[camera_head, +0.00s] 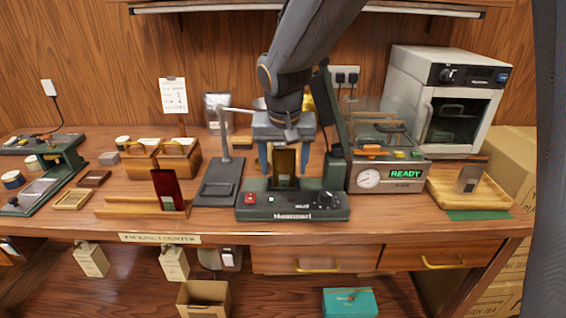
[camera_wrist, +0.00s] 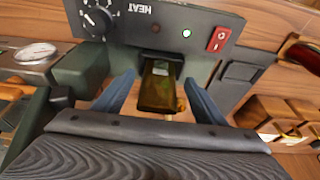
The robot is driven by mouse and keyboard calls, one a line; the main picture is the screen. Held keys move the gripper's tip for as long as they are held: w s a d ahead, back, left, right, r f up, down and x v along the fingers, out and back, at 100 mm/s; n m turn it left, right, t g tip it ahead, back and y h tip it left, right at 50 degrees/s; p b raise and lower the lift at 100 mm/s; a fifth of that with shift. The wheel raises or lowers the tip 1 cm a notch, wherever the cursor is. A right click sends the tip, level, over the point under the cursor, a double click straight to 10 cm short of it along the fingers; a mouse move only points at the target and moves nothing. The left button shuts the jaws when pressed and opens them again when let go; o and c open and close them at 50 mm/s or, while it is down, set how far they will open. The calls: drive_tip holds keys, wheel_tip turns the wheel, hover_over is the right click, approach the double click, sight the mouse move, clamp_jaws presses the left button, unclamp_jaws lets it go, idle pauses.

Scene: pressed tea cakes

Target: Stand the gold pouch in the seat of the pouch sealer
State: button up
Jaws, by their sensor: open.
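The gold pouch (camera_head: 285,163) stands upright at the pouch sealer (camera_head: 292,205), just behind its front control panel. In the wrist view the gold pouch (camera_wrist: 157,85) has one end at the dark slot beside the sealer panel (camera_wrist: 150,22). My gripper (camera_head: 284,165) is above and around the pouch. Its two blue fingers are spread, one on each side, with gaps to the pouch in the wrist view (camera_wrist: 158,92). The base of the pouch is hidden by the panel, so I cannot tell how deep it sits.
The sealer's green upright arm (camera_head: 334,115) stands close on the right. A stand with a dark base (camera_head: 220,182) is on the left. A dark red pouch (camera_head: 167,189) stands in a wooden rack (camera_head: 125,207). A machine reading READY (camera_head: 405,174) is on the right.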

drive_tip(key=s+b, duration=0.1)
drive_tip(key=s, duration=0.8)
drive_tip(key=shift+a, duration=0.15)
